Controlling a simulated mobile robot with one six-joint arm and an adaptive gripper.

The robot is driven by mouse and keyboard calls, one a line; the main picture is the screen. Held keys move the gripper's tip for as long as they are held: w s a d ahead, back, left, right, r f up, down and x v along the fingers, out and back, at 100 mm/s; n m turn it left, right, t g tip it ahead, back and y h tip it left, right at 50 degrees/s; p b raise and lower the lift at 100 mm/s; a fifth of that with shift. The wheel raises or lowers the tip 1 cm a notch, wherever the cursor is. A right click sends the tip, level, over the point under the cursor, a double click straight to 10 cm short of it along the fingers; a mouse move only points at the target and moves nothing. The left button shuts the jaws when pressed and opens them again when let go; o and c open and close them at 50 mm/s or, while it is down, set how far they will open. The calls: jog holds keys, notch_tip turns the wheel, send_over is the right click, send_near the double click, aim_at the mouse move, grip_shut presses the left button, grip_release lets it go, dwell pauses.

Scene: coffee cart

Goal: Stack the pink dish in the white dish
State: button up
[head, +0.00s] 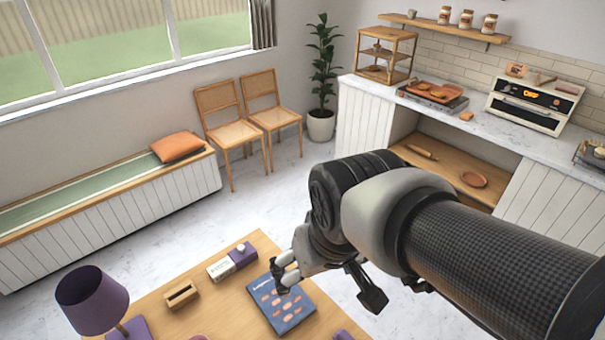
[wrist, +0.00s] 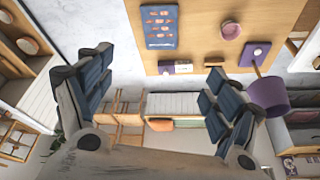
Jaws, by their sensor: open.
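The pink dish (wrist: 231,30) is a small round dish on the wooden table in the wrist view. In the head view only a sliver of pink (head: 198,337) shows at the bottom edge. I cannot make out a white dish in either view. My gripper (head: 327,282) is open and empty, above the right part of the table beside the blue booklet. In the wrist view its fingers (wrist: 158,66) are spread wide, with the pink dish beyond them to the upper right.
The table (wrist: 200,15) holds a blue booklet (head: 280,302), a purple-and-white box (head: 232,262), a small wooden holder (head: 181,294) and a purple lamp (head: 92,299). A counter (head: 465,125) with an oven (head: 532,102) stands at the back right. A reddish-brown plate (head: 473,179) lies on the lower shelf.

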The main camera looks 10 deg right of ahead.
jog(key=s+d+r+m, duration=0.1)
jog(key=s+d, duration=0.3)
jog(key=s, duration=0.3)
jog(key=shift+s+d+m+t+h, duration=0.25)
jog(key=shift+s+m+t+h, duration=0.05)
jog(key=shift+s, duration=0.1)
notch_tip(320, 180, down, 3)
jog(key=b, duration=0.3)
jog(key=shift+f, duration=0.2)
